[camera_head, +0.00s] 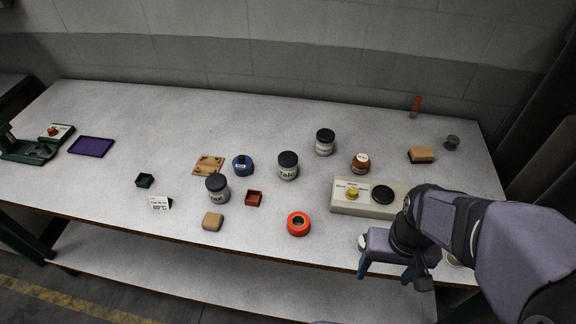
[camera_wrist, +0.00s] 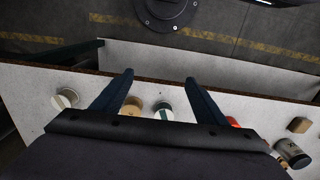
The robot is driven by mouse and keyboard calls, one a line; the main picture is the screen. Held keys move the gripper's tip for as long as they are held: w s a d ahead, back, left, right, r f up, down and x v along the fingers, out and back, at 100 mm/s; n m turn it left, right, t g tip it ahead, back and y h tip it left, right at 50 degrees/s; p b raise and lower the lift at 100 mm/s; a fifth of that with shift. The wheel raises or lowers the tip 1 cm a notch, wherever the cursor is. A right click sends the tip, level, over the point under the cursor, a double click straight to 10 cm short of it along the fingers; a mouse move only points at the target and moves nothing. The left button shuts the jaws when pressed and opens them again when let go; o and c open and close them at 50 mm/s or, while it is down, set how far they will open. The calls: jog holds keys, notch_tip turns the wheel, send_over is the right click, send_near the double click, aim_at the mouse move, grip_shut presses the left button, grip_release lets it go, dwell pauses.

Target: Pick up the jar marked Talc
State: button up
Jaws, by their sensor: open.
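The jar marked Talc (camera_head: 288,170) stands upright near the middle of the table in the head view, with a black lid and a dark-lettered label facing the front. A similar black-lidded jar (camera_head: 217,190), its label partly readable as "ax", stands to its left and nearer the front. A third black-lidded jar (camera_head: 325,145) stands behind and to the right; I cannot read its label. My gripper (camera_head: 385,274) is open and empty at the table's front edge, well right of the Talc jar. Its spread fingers also show in the wrist view (camera_wrist: 158,78). I cannot identify the Talc jar there.
A beige control box (camera_head: 345,209) with a yellow knob and black disc stands beside my arm. An orange-red ring (camera_head: 299,224) lies in front of the Talc jar. The table's left-front area is fairly clear.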

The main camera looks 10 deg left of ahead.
notch_tip(320, 180, up, 5)
notch_tip(320, 180, up, 2)
jog(key=n+t+y+b, duration=0.1)
jog(key=t+y+b, duration=0.2)
jog(key=t+b, duration=0.75)
send_over(288, 166)
jog(key=s+p, duration=0.2)
jog(key=t, duration=0.2)
jog(key=f+h, duration=0.1)
jog(key=f, duration=0.2)
jog(key=s+f+m+h+b, duration=0.1)
jog(key=f+h, duration=0.1)
jog(key=f, duration=0.2)
jog(key=s+a+f+m+t+h+b, duration=0.1)
jog(key=f, duration=0.3)
jog(key=shift+a+f+h, duration=0.1)
jog(key=shift+f+h, duration=0.05)
jog(key=shift+h, duration=0.15)
jog(key=shift+x, duration=3.7)
jog(key=shift+w+r, duration=0.1)
jog(key=shift+r, duration=0.15)
jog(key=c, duration=1.3)
